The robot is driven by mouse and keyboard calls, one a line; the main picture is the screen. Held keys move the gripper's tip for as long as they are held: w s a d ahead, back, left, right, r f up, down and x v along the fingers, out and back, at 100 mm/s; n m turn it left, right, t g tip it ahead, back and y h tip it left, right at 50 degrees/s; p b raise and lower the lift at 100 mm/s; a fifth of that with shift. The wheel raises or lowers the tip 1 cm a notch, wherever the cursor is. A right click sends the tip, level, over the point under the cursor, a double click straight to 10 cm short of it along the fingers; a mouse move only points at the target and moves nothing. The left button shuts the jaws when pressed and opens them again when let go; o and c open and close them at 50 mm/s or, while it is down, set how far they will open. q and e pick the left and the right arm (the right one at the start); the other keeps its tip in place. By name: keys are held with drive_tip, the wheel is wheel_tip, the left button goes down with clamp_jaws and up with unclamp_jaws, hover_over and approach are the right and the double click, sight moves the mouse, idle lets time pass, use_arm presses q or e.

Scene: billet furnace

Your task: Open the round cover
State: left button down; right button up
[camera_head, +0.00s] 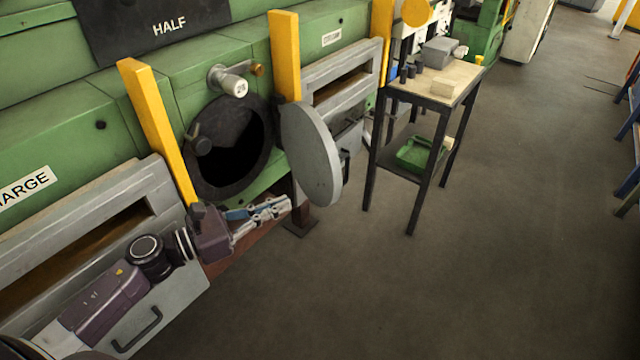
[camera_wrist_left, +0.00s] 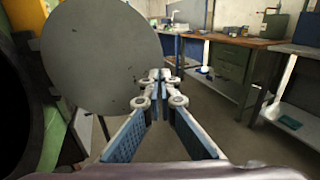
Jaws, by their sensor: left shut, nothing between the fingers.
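The round cover (camera_head: 312,155) is a grey disc swung out to the right of the dark round opening (camera_head: 228,150) in the green furnace, so the opening shows. In the left wrist view the cover (camera_wrist_left: 100,55) fills the upper left. My left gripper (camera_head: 286,204) is shut and empty, just below and left of the cover's lower edge in the head view. Its fingertips (camera_wrist_left: 161,75) show in the left wrist view in front of the cover's right edge; I cannot tell whether they touch it. My right gripper is not in view.
Yellow posts (camera_head: 158,130) stand beside the opening. A table (camera_head: 455,78) with a wooden top carries small items, with a green box (camera_head: 418,156) on its lower shelf. The floor (camera_head: 480,270) at the right is clear.

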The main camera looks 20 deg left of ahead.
sight(332, 183)
use_arm(q)
drive_tip(key=p+x, duration=0.4)
drive_tip(key=x, duration=0.5)
drive_tip(key=shift+w+d+r, duration=0.15)
drive_tip(key=shift+w+d, duration=0.05)
drive_tip(key=shift+w, duration=0.05)
drive_tip(key=shift+w+d, duration=0.25)
drive_tip(key=shift+d, duration=0.1)
